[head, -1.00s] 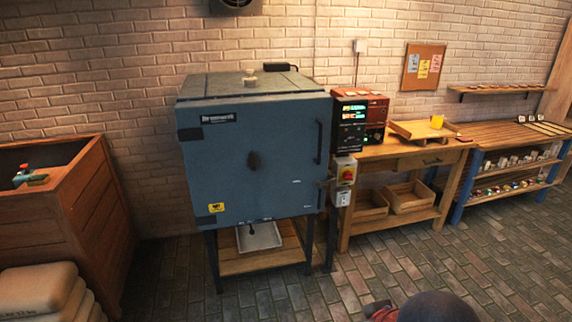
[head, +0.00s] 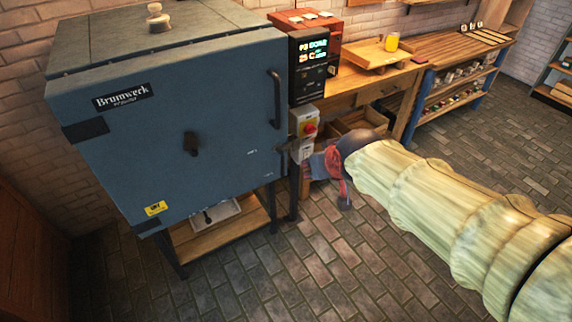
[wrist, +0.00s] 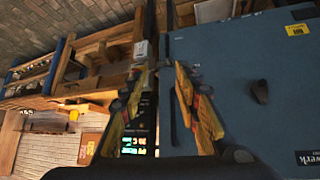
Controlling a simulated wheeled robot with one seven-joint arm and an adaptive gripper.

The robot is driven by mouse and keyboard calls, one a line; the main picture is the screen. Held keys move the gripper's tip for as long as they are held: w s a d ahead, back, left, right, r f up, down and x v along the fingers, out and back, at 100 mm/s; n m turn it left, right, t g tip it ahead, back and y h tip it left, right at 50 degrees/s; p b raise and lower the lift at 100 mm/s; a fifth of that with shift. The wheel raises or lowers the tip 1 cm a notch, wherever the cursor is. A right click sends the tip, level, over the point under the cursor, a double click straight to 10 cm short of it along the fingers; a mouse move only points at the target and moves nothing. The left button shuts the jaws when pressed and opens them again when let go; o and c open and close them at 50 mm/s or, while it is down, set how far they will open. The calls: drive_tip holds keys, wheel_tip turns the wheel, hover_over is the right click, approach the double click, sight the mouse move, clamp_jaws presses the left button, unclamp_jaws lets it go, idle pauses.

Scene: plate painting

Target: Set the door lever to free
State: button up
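The blue kiln (head: 185,120) has a closed front door with a tall dark handle (head: 275,98) near its right edge. The small door lever (head: 283,149) is at the door's right edge, below the handle, partly hidden; its exact setting cannot be told. My gripper (head: 318,162) is close to the lever, just right of it, and its tips are mostly hidden in the head view. In the wrist view my gripper (wrist: 159,72) is open, with yellow-and-black fingers apart on both sides of the door edge. The handle also shows there (wrist: 172,112), between the fingers. Contact with the lever cannot be told.
A grey switch box with a red knob (head: 309,128) sits just right of the door edge, close to my gripper. A control unit with a lit display (head: 313,55) is above it. A wooden table (head: 362,92) stands behind. Brick floor (head: 330,270) in front is clear.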

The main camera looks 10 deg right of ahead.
drive_tip(key=w+f+t+p, duration=0.15)
drive_tip(key=w+f, duration=0.25)
drive_tip(key=w, duration=1.1)
drive_tip(key=n+t+y+p, duration=0.1)
drive_tip(key=t+y+p, duration=0.15)
drive_tip(key=t, duration=0.35)
hover_over(283, 168)
drive_tip(key=s+d, duration=0.2)
drive_tip(key=s, duration=0.1)
wheel_tip(283, 168, down, 21)
drive_tip(key=s+a+f+t, duration=0.1)
drive_tip(key=s+f+t, duration=0.15)
drive_tip(key=f, duration=0.65)
drive_tip(key=w, duration=0.4)
drive_tip(key=w+a, duration=0.1)
drive_tip(key=w, duration=0.1)
drive_tip(key=shift+w+r, duration=0.15)
drive_tip(key=shift+w, duration=0.1)
drive_tip(key=shift+c, duration=0.4)
clamp_jaws()
